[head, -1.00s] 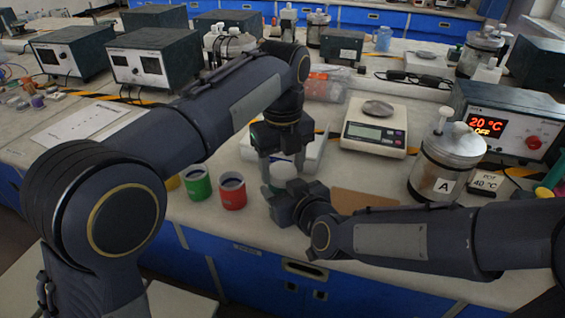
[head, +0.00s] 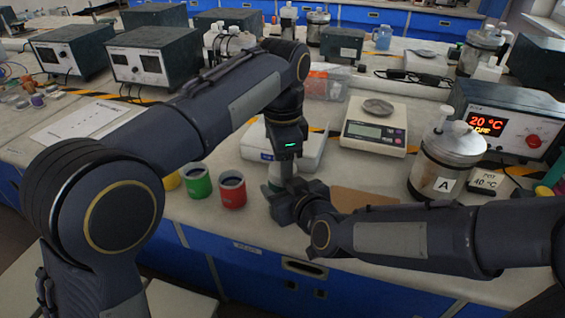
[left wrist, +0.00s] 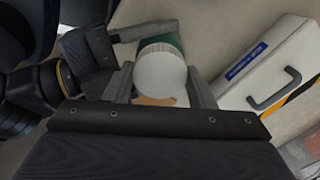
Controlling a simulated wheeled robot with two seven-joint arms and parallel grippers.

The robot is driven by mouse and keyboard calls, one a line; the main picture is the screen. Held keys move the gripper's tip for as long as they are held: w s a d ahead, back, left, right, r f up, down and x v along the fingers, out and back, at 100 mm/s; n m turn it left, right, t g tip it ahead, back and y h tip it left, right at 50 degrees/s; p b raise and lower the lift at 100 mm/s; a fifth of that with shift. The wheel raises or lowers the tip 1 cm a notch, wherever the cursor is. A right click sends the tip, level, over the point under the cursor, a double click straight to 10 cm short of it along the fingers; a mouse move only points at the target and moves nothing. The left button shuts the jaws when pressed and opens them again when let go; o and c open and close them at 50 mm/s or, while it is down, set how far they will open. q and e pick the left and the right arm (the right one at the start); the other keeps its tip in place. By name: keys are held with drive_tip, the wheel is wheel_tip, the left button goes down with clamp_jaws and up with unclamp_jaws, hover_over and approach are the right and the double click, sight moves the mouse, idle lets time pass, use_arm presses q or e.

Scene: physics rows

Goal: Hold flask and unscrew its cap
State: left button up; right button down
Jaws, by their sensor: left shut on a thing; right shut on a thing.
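The flask shows in the left wrist view as a dark green body (left wrist: 168,40) under a round white cap (left wrist: 160,72) with a ribbed edge. My left gripper (left wrist: 160,88) comes down from above, shut on the cap with one finger on each side. My right gripper (left wrist: 135,35) reaches in from the side and is shut on the flask body below the cap. In the head view the left gripper (head: 284,164) is right above the right gripper (head: 277,188). There they hide the cap and most of the flask, which stands near the bench's front edge.
Red (head: 232,190) and green (head: 197,182) containers stand left of the flask. A white case (head: 310,152) lies close behind it. A scale (head: 374,128), a jar marked A (head: 446,165) and a 20 °C display unit (head: 508,125) stand to the right.

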use_arm(q)
drive_tip(key=shift+n, duration=0.8)
drive_tip(key=o, duration=1)
drive_tip(key=shift+o, duration=0.4)
drive_tip(key=shift+s+d, duration=0.15)
drive_tip(key=shift+s, duration=0.05)
